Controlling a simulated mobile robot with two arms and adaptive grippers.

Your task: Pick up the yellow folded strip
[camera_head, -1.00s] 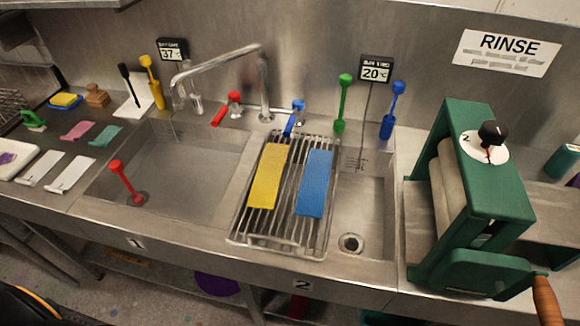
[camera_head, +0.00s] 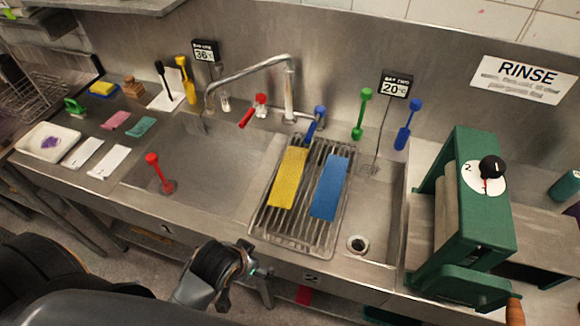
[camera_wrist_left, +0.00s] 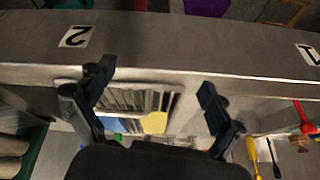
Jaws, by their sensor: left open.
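The yellow folded strip (camera_head: 288,177) lies flat on the metal rack (camera_head: 325,241) that spans the sink, left of a blue strip (camera_head: 328,187). In the left wrist view, which is upside down, part of the yellow strip (camera_wrist_left: 154,122) shows beyond the fingers, with the rack around it. My left gripper (camera_wrist_left: 155,88) is open and empty, in front of the sink edge and apart from the strip. My left arm shows at the lower left of the head view; its fingertips are hard to make out there. My right gripper is not in view.
The faucet (camera_head: 288,85) arches behind the rack. A red tool (camera_head: 160,173) stands in the left basin. Green (camera_head: 362,112) and blue (camera_head: 408,124) tools stand behind the right basin. A green roller press (camera_head: 470,205) stands to the right. The space above the rack is clear.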

